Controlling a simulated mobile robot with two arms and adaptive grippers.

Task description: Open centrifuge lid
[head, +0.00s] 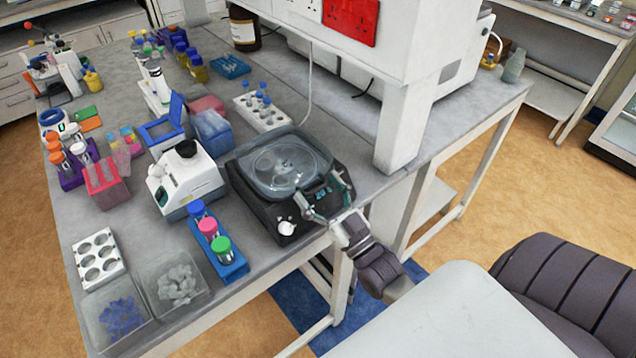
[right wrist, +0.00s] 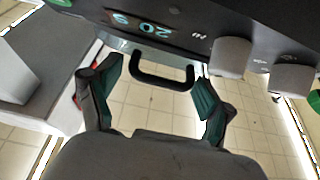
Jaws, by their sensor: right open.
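The black centrifuge (head: 262,208) stands near the front edge of the bench in the head view. Its clear round-cornered lid (head: 283,163) lies down over the rotor, shut. In the right wrist view, a dark loop handle (right wrist: 150,82) sticks out from the centrifuge's front, below a lit display (right wrist: 145,24). My right gripper (head: 325,203) is at the front right side of the centrifuge. Its green-padded fingers are open, one on each side of the handle in the right wrist view (right wrist: 156,100), with gaps to it. My left gripper is not in view.
A vortex mixer (head: 187,180) and a blue rack with capped tubes (head: 220,245) stand left of the centrifuge. A white tube rack (head: 262,112) is behind it. A white shelf post (head: 403,125) rises close to its right.

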